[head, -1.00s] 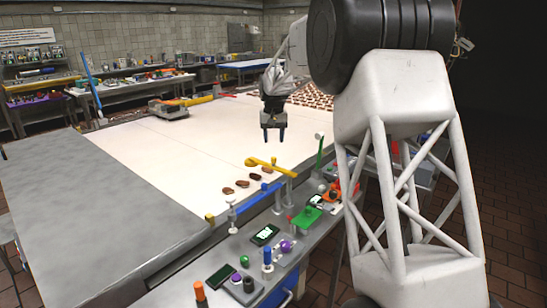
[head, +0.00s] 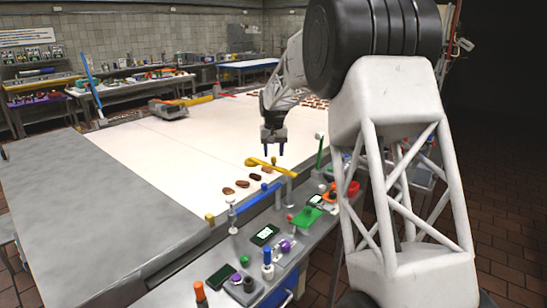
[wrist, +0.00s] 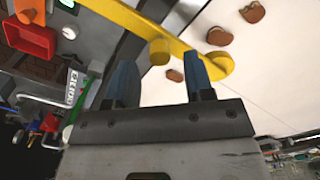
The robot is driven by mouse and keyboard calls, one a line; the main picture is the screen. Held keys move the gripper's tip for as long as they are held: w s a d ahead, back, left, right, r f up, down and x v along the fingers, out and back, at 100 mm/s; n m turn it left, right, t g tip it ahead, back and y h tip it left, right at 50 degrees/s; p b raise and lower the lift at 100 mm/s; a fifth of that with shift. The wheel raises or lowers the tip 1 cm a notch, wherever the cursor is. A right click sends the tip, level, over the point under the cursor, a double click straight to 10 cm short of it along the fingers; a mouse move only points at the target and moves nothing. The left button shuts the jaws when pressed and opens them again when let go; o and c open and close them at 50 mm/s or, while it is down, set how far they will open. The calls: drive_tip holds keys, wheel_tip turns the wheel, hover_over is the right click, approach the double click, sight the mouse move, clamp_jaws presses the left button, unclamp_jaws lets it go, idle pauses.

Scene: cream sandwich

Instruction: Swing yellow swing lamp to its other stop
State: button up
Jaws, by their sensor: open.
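The yellow swing lamp (head: 276,168) is a yellow bar on a grey post at the near edge of the white belt, reaching out over the belt. Its rounded free end is to the left. In the wrist view the lamp's yellow bar (wrist: 130,22) runs diagonally past the fingertips, with a round yellow knob between them. My gripper (head: 274,153) points down over the belt, just above and beyond the bar in the head view. Its two blue fingers are apart with nothing held between them. I cannot tell whether a finger touches the bar.
A blue bar (head: 256,198) on its own post is beside the lamp to the left. Several brown cookies (head: 241,184) lie on the white belt (head: 150,150). A green upright piece (head: 320,150) stands to the right. Buttons and displays line the near console.

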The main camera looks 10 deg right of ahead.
sight(270, 164)
drive_tip(key=shift+f, duration=1.15)
clamp_jaws()
